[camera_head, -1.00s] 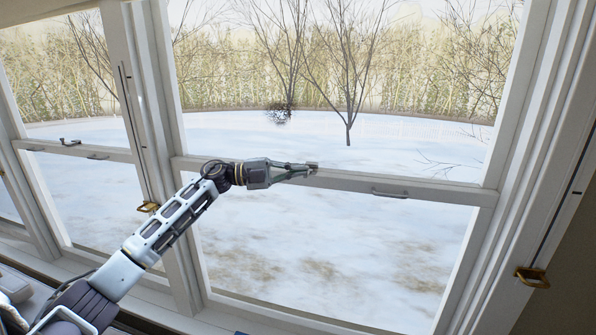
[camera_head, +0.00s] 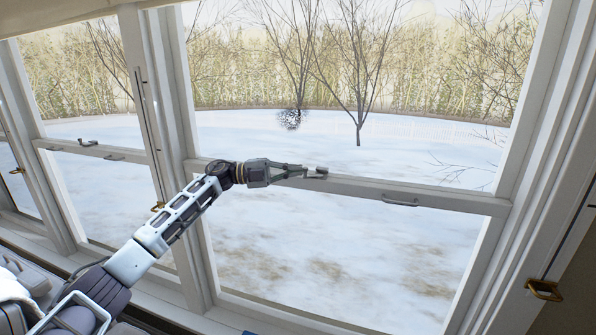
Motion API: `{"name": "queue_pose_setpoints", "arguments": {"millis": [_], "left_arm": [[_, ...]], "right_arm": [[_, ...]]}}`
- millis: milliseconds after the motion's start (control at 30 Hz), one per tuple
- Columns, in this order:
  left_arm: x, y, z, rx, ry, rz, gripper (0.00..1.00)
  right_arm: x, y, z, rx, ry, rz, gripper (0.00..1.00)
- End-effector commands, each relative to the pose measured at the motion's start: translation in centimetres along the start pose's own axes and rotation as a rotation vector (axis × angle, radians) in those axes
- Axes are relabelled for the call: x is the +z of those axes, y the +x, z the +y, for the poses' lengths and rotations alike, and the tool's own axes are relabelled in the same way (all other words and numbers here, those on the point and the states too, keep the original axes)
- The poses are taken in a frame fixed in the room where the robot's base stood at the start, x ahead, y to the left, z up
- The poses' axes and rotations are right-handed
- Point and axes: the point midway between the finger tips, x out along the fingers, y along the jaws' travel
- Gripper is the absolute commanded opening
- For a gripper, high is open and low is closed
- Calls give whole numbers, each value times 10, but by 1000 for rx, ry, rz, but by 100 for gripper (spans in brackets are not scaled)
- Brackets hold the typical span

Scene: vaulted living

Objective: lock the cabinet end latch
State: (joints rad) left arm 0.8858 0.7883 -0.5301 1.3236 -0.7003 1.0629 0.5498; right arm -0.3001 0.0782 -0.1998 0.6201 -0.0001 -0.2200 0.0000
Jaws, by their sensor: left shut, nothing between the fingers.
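No cabinet shows; a large white-framed window fills the view. My left gripper (camera_head: 300,170) reaches in from the left to the middle rail (camera_head: 350,186) of the right-hand window. Its fingers are shut and empty. A small dark piece (camera_head: 318,172) shows right at the fingertips, on or just above the rail; it looks like a sash latch. The fingers partly hide it, and I cannot tell its position or whether they touch it. A similar dark latch (camera_head: 87,142) sits on the left window's rail. My right gripper is not in view.
A grey pull handle (camera_head: 400,201) is on the rail right of the gripper, and another (camera_head: 112,158) is on the left window. Brass catches (camera_head: 545,290) sit on the side frames. White mullions (camera_head: 175,130) stand behind my left arm. Snow and trees lie outside.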

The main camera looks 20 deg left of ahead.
Motion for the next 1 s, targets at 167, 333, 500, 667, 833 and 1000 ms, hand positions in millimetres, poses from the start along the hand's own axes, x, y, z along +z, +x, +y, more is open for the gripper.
{"name": "queue_pose_setpoints", "arguments": {"millis": [167,333,500,667,833,1000], "left_arm": [[10,-3,-3,1,-1,1,0],[16,-5,-4,1,-1,1,0],[19,-6,-4,2,-1,2,0],[20,-6,-4,2,-1,2,0],[20,-6,-4,2,-1,2,0],[20,-6,-4,1,-1,2,0]], "right_arm": [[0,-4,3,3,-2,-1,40],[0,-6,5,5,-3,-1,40],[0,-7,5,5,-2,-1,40],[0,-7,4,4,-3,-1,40],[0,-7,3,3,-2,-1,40],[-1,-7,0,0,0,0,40]]}}
